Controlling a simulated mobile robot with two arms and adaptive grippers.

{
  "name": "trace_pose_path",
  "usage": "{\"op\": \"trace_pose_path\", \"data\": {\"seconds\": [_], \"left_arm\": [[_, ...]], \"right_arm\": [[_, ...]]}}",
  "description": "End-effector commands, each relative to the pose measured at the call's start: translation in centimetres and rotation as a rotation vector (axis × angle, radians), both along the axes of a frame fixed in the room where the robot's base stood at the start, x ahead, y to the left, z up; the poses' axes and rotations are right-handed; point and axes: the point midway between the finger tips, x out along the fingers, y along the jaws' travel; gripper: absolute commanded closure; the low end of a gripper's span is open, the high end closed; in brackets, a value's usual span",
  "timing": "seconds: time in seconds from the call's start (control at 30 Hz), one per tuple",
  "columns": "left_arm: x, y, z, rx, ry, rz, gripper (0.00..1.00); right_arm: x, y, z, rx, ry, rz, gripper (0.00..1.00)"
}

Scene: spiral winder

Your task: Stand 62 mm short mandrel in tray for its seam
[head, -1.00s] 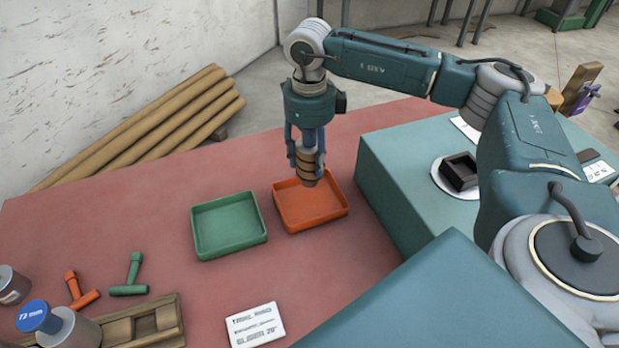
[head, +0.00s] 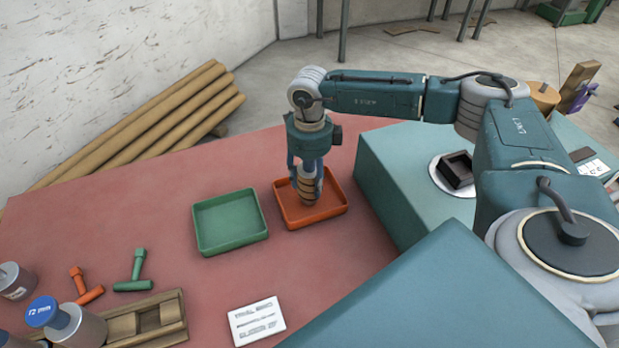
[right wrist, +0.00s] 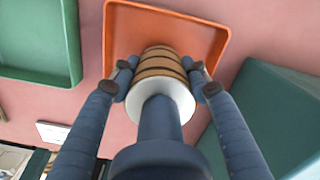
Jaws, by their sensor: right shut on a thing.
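My right gripper (head: 308,178) is shut on the short mandrel (head: 307,195), a stubby cylinder wound with brown bands. It is upright or nearly so over the orange tray (head: 342,211), with its lower end inside the rim. In the right wrist view the fingers grip the banded part (right wrist: 162,65) from both sides, with a pale disc (right wrist: 163,92) and a blue-grey post (right wrist: 160,122) nearer the camera. I cannot tell whether its base touches the tray floor. A size mark on it is not readable. The green tray (head: 230,222) is empty. My left gripper is not in view.
Red and green T-shaped tools (head: 134,272), a wooden cradle (head: 180,328), metal cylinders, one with a blue cap (head: 42,311), and a printed card (head: 257,321) lie at the front. A teal cabinet (head: 400,190) stands right of the orange tray. Long brown tubes (head: 150,125) lie behind.

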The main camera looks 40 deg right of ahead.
Motion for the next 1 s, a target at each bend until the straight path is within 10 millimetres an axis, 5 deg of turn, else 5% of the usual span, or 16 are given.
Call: {"op": "trace_pose_path", "data": {"seconds": [0.03, 0.07, 0.13, 0.57, 1.0], "left_arm": [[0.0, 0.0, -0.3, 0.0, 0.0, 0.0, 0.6], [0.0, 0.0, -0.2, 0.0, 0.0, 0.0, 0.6], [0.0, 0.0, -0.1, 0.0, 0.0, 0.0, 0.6], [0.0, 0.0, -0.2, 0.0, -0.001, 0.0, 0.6], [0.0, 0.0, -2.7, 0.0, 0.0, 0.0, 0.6]], "right_arm": [[0.0, 0.0, -0.3, 0.0, 0.0, 0.0, 0.94], [0.0, 0.0, -0.2, 0.0, 0.001, 0.001, 0.48], [0.0, 0.0, -0.2, 0.0, 0.001, 0.001, 0.35], [0.1, 0.0, 0.8, 0.0, -0.001, 0.001, 0.35], [0.1, 0.0, 9.5, 0.001, -0.003, 0.002, 0.35]]}}
